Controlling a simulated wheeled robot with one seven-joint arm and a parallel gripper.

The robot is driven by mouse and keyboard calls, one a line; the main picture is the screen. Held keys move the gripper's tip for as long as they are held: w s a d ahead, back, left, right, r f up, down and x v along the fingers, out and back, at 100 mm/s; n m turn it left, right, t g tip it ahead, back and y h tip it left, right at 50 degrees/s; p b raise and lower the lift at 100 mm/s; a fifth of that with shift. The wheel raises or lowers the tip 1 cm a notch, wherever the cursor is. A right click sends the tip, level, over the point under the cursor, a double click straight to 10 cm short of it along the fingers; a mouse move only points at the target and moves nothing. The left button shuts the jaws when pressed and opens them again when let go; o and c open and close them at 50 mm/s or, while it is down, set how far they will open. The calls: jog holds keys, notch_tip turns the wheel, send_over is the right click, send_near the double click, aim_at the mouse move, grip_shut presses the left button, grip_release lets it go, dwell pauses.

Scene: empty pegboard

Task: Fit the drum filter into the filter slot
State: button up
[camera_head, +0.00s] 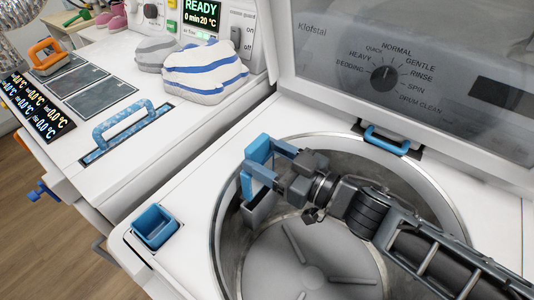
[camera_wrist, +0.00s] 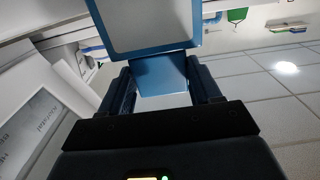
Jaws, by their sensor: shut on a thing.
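The drum filter (camera_head: 257,150) has a blue top and what looks like a grey box-shaped body hanging below it. My gripper (camera_head: 262,158) is shut on its blue part and holds it at the left side of the washer's open drum, its lower part overlapping the drum mouth. In the wrist view the filter's blue block (camera_wrist: 160,75) sits between the two fingers, with a blue-rimmed grey face (camera_wrist: 150,22) beyond. The filter slot (camera_head: 155,228), a square blue-rimmed opening in the washer's white top, lies down and left of the filter and looks empty.
The open round drum (camera_head: 310,255) lies under my arm. The raised lid with a dial (camera_head: 384,79) stands behind, with a blue handle (camera_head: 386,140) at its hinge side. A neighbouring counter holds folded striped cloth (camera_head: 205,72) and a blue-handled lid (camera_head: 132,122).

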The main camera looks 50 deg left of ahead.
aim_at(263, 187)
jog(key=shift+f+b, duration=0.55)
jog(key=shift+f, duration=0.5)
jog(key=shift+f+b, duration=3.35)
jog(key=shift+f, duration=0.85)
dwell(0.5)
jog(key=shift+f, duration=0.2)
